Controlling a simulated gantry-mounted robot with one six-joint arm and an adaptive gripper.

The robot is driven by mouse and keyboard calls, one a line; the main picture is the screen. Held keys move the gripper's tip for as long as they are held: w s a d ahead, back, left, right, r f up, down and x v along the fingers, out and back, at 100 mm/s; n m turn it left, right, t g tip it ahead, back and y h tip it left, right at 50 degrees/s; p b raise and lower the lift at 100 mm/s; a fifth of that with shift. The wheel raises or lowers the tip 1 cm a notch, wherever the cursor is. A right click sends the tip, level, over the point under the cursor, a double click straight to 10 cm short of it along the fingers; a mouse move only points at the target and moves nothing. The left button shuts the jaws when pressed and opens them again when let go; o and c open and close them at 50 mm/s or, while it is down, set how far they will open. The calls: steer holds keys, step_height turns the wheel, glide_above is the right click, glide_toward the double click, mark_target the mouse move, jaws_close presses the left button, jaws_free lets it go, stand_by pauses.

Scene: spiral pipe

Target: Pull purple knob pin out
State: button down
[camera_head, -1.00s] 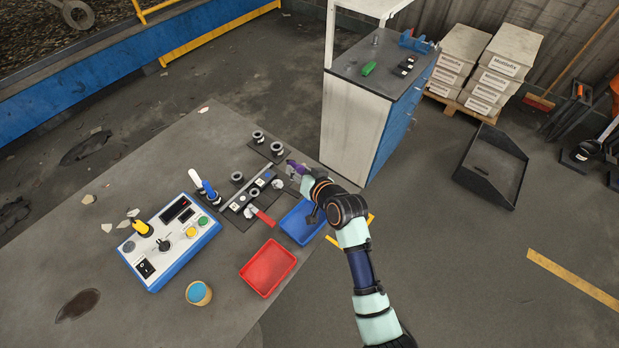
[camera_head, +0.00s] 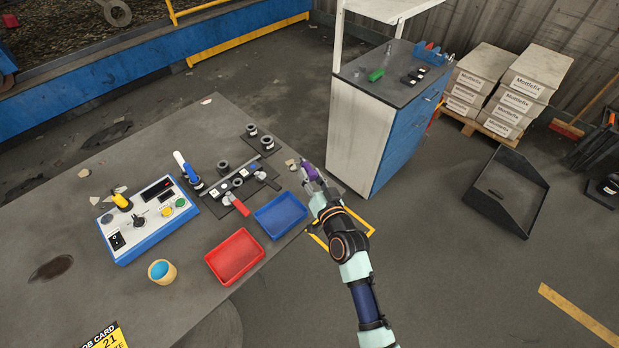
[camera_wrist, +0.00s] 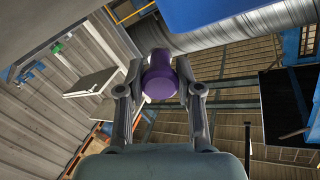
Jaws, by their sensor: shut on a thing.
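The purple knob pin (camera_wrist: 160,78) is between the two fingers of my gripper (camera_wrist: 160,95) in the wrist view, with its round knob end facing the camera. In the head view my gripper (camera_head: 316,180) is at the table's right edge, shut on the purple knob (camera_head: 310,170). It is right of the black fixture (camera_head: 240,183) and apart from it. The pin's shaft cannot be made out clearly.
A blue tray (camera_head: 280,215) and a red tray (camera_head: 235,257) lie left of my arm. A workbench cabinet (camera_head: 365,130) stands behind my gripper.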

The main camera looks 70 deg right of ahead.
steer(key=shift+f+b, duration=2.35)
steer(key=shift+f, duration=0.4)
steer(key=c, duration=0.7)
jaws_free()
